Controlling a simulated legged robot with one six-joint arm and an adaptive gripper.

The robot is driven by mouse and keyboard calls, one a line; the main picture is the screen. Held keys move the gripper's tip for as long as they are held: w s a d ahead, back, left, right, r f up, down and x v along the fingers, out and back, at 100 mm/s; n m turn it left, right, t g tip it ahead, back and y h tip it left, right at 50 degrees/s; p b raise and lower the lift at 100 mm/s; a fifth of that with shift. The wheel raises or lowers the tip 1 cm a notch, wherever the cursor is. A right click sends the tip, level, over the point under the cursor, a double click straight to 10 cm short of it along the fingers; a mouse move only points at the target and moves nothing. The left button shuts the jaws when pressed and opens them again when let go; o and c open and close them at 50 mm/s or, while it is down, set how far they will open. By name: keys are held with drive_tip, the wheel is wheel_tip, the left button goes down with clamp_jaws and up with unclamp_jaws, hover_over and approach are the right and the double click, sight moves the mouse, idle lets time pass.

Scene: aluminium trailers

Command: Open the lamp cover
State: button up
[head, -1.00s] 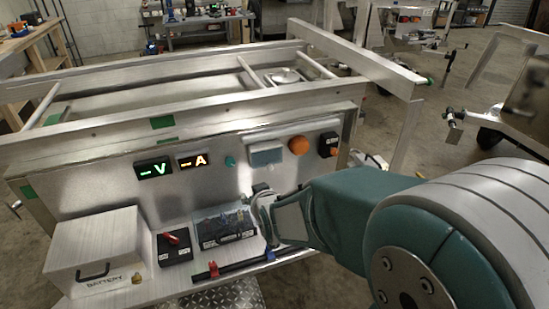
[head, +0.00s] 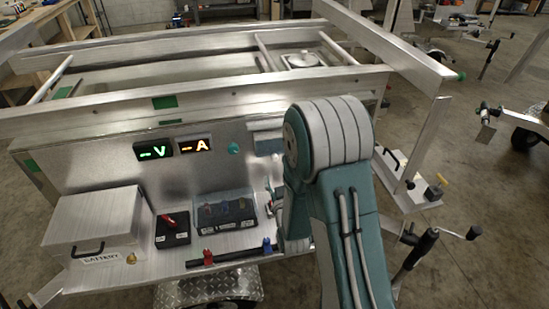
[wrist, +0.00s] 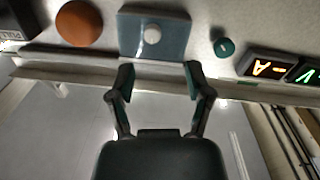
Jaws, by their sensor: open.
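A blue-grey square cover (wrist: 172,44) with a white round spot sits on the panel, straight ahead of my gripper in the wrist view. I take it as the lamp cover and cannot tell whether it is shut. In the head view, its left part (head: 264,144) shows beside my arm, which hides the rest. My gripper (wrist: 158,68) is open and empty, its fingertips spread near the cover's edge. They look apart from it, but the gap is hard to judge. In the head view the gripper is mostly hidden behind my arm.
An orange dome (wrist: 79,23) and a teal knob (wrist: 223,47) flank the cover. The panel has V (head: 154,150) and A (head: 194,146) displays. Below stand a battery box (head: 95,228), a red-handled switch (head: 171,227) and a clear-covered box (head: 224,207). The trailer's frame rail (head: 200,95) runs above.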

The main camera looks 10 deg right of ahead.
sight(276, 160)
drive_tip(key=w, duration=0.2)
drive_tip(key=w+d, duration=0.1)
drive_tip(key=w, duration=0.4)
drive_tip(key=shift+w+d, duration=0.2)
drive_tip(key=shift+d, duration=0.15)
drive_tip(key=shift+w, duration=0.4)
drive_tip(key=shift+w+a, duration=0.15)
drive_tip(key=shift+a, duration=0.3)
drive_tip(key=shift+d, duration=0.3)
clamp_jaws()
